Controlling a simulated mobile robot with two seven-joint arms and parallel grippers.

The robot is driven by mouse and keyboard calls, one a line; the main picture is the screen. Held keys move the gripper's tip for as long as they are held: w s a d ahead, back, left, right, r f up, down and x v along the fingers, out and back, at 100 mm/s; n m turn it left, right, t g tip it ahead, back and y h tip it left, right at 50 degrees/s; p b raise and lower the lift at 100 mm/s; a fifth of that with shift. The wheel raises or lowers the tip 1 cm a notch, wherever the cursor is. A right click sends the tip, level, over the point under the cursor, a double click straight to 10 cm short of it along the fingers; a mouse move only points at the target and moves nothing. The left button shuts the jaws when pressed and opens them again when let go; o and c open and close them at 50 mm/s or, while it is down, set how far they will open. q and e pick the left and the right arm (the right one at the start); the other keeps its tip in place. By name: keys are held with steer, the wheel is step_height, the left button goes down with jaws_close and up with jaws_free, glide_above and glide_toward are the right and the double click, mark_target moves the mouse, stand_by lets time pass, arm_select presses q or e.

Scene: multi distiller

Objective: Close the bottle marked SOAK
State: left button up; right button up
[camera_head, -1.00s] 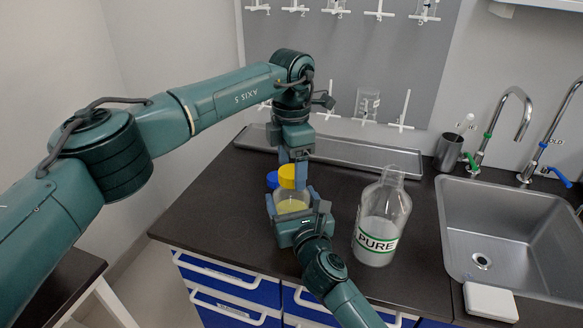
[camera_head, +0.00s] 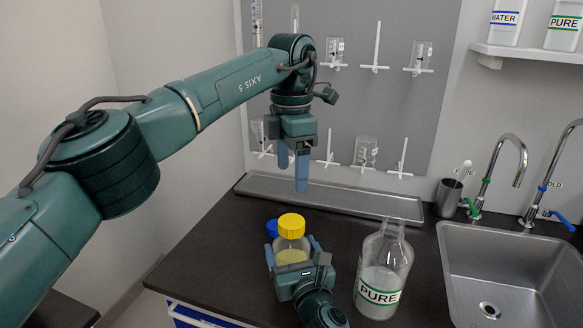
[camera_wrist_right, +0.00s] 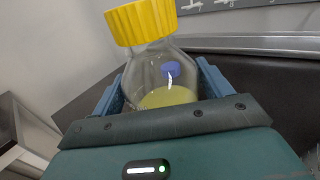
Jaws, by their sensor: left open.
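A clear glass bottle (camera_head: 291,245) with pale yellow liquid stands on the dark counter. No label on it is readable, so I cannot confirm the SOAK mark. A yellow cap (camera_head: 291,225) sits on its neck; the cap (camera_wrist_right: 141,22) and bottle (camera_wrist_right: 160,75) also show in the right wrist view. I cannot tell how tight the cap is. My right gripper (camera_head: 292,255) is shut on the bottle's body, one finger on each side. My left gripper (camera_head: 292,172) is open and empty, pointing down above the cap and clear of it.
A blue cap (camera_head: 272,228) is just behind the bottle at left. A large PURE bottle (camera_head: 384,275) without a cap stands to the right. A metal tray (camera_head: 340,199) runs along the wall. The sink (camera_head: 480,262) and taps are at right.

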steer(key=o, duration=0.4)
steer(key=shift+o, duration=0.2)
steer(key=v, duration=1.3)
steer(key=shift+s, duration=0.1)
